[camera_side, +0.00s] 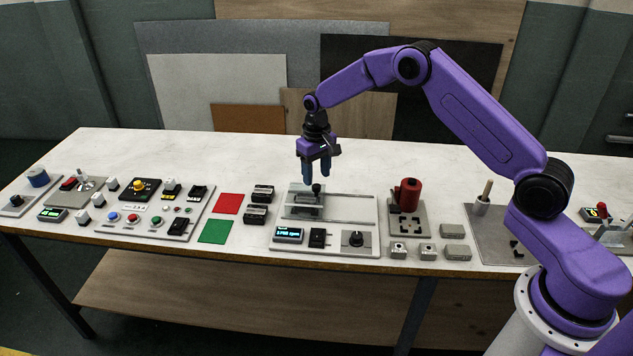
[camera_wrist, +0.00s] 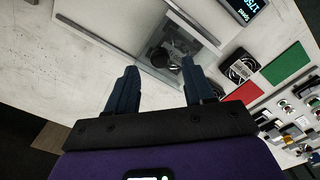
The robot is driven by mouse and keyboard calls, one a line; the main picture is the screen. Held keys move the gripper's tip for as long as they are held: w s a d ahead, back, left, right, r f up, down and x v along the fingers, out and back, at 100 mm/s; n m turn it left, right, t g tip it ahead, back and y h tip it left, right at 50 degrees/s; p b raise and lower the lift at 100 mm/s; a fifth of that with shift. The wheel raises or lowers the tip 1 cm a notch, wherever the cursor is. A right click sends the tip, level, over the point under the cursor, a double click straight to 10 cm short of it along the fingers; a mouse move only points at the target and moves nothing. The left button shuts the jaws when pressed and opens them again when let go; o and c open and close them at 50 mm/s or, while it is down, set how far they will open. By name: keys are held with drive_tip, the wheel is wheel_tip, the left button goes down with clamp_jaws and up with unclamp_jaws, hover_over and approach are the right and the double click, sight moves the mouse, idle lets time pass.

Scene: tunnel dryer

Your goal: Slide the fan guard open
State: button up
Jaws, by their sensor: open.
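The fan guard (camera_side: 303,199) is a clear sliding panel at the left end of a long framed slot on a pale panel. A black round knob (camera_side: 316,188) stands up from it. In the wrist view the guard (camera_wrist: 196,36) is a see-through plate, with dark and grey round parts on or under it that I cannot tell apart. My gripper (camera_side: 317,178) points down just above the knob, with its blue fingers apart and nothing visibly held. In the wrist view the gripper (camera_wrist: 158,75) shows a clear gap between the fingers. Whether a finger touches the knob is unclear.
The slot to the right of the guard (camera_side: 350,207) is clear. In front of it sit a lit display (camera_side: 289,235), a black switch (camera_side: 318,238) and a rotary knob (camera_side: 356,239). A red cylinder (camera_side: 409,194) stands to the right. Two black vented blocks (camera_side: 262,193) lie to the left.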

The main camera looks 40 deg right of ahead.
sight(317, 186)
drive_tip(key=shift+f, duration=1.75)
clamp_jaws()
drive_tip(key=s+d, duration=0.9)
drive_tip(key=shift+s+d, duration=0.1)
drive_tip(key=shift+d, duration=0.1)
drive_tip(key=shift+c, duration=0.5)
unclamp_jaws()
drive_tip(key=shift+d, duration=0.1)
drive_tip(key=shift+o, duration=0.5)
drive_tip(key=shift+a, duration=0.2)
wheel_tip(317, 186, up, 18)
drive_tip(key=shift+f, duration=0.25)
